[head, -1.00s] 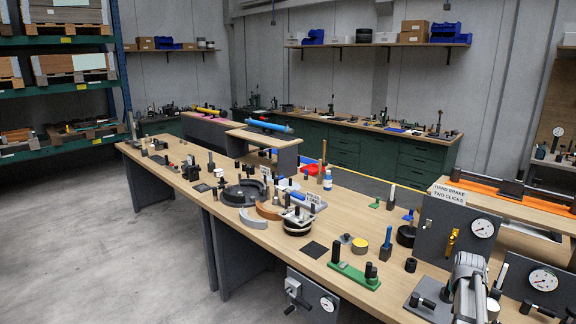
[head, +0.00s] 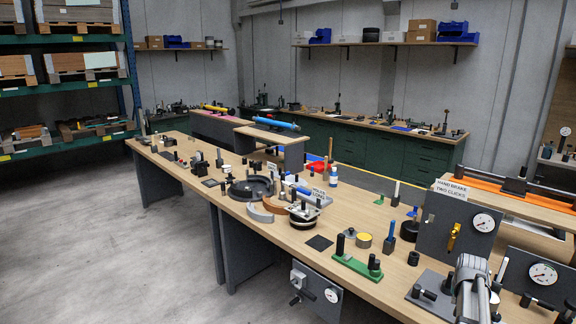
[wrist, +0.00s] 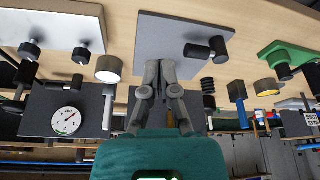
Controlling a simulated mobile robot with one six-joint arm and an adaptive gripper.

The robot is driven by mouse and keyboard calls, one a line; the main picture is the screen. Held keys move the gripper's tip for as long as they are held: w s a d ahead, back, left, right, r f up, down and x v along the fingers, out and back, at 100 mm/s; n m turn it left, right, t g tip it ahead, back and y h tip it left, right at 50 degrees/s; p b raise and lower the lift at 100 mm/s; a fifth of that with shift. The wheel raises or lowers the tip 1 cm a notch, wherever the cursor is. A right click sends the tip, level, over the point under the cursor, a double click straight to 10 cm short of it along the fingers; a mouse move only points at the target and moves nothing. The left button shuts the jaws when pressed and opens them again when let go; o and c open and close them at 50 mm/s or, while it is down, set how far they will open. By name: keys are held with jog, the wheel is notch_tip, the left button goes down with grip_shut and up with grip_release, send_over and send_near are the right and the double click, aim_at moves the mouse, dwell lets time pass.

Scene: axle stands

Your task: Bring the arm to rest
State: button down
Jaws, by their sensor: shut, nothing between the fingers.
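My gripper (wrist: 160,68) shows in the wrist view with its two grey fingers closed together at the tips and nothing between them. The fingertips appear over a grey plate (wrist: 168,33) that bears a dark cylindrical fitting (wrist: 206,48); I cannot tell the gap between them. In the head view my grey arm (head: 470,285) stands at the lower right, by the near end of the long workbench (head: 340,212). The gripper's fingers cannot be made out there.
Beside my arm are the "HAND BRAKE TWO CLICKS" panel (head: 445,232) with a dial, a second dial panel (head: 535,268) and a green fixture (head: 357,262) with black posts. A round dark ring fixture (head: 250,188) lies farther along. Open floor (head: 165,250) lies left of the bench.

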jog(key=s+a+f+n+g+b, duration=0.1)
jog(key=s+a+f+n+b, duration=0.1)
jog(key=a, duration=1)
jog(key=s+a+f+n+g+y+b, duration=0.1)
jog(key=s+a+f+b, duration=0.3)
jog(key=a, duration=0.9)
jog(key=s+a+f+n+g+y+b, duration=0.1)
jog(key=s+a+f+n+b, duration=0.2)
jog(key=s+a, duration=0.4)
jog(key=a+f, duration=0.1)
jog(key=a, duration=0.5)
jog(key=shift+a+f, duration=0.25)
jog(key=shift+f, duration=0.05)
